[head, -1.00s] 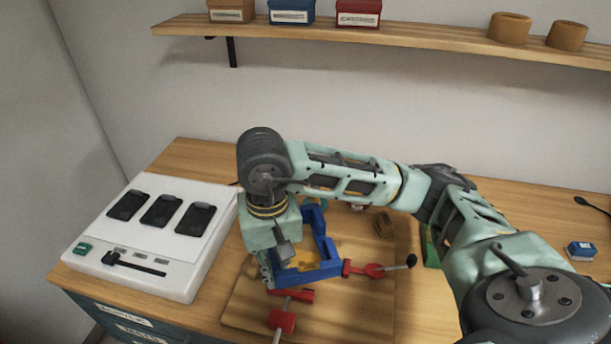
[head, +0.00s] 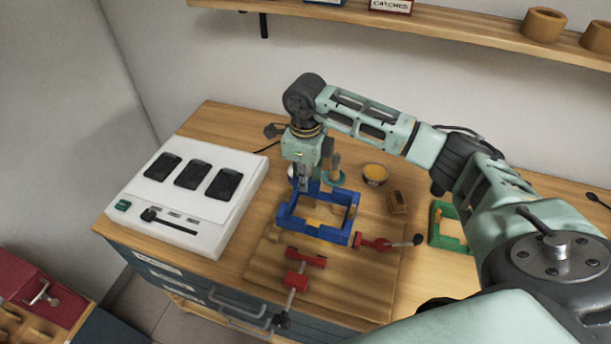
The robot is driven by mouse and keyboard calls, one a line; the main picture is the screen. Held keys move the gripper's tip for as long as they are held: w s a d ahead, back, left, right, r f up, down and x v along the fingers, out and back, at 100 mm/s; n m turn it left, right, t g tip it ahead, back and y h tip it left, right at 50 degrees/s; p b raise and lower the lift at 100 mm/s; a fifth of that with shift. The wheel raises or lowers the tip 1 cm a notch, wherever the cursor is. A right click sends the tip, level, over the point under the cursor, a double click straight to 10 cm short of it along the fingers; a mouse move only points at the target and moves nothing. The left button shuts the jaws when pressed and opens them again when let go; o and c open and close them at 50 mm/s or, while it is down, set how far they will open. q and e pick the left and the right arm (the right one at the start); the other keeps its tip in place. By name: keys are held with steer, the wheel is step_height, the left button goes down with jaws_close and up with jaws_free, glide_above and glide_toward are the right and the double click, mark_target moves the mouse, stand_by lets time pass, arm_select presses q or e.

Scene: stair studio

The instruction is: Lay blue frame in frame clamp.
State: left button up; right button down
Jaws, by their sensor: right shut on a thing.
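The blue frame (head: 338,236) is an open rectangle over the wooden board, with yellow showing inside it. My right gripper (head: 304,186) points down at its back left side and is shut on it; the fingertips are partly hidden. The frame clamp has a red jaw at the right (head: 372,243) and a red jaw in front (head: 306,257), each with a metal rod. The frame's right front corner appears close to the right jaw. A gap shows between its front edge and the front jaw. I cannot tell whether the frame rests or hovers. My left gripper is out of view.
A white device (head: 190,228) with three dark pads stands left. A green frame (head: 440,234) lies right. A shelf (head: 420,26) runs above.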

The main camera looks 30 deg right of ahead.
step_height(320, 180, down, 6)
steer(key=b, duration=0.3)
steer(key=shift+b, duration=0.35)
steer(key=shift+f+b, duration=0.95)
steer(key=shift+f, duration=0.15)
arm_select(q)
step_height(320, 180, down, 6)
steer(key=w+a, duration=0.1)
arm_select(e)
steer(key=shift+s, duration=0.15)
steer(key=shift+s+f, duration=0.1)
steer(key=shift+f, duration=0.05)
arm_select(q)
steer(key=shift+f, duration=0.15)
arm_select(e)
steer(key=shift+a+f, duration=0.1)
steer(key=shift+a, duration=0.1)
steer(key=c, duration=1.7)
jaws_free()
steer(key=shift+s, duration=0.1)
steer(key=shift+o, duration=0.2)
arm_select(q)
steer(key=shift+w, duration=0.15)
arm_select(e)
steer(key=shift+w, duration=0.25)
steer(key=shift+r, duration=0.2)
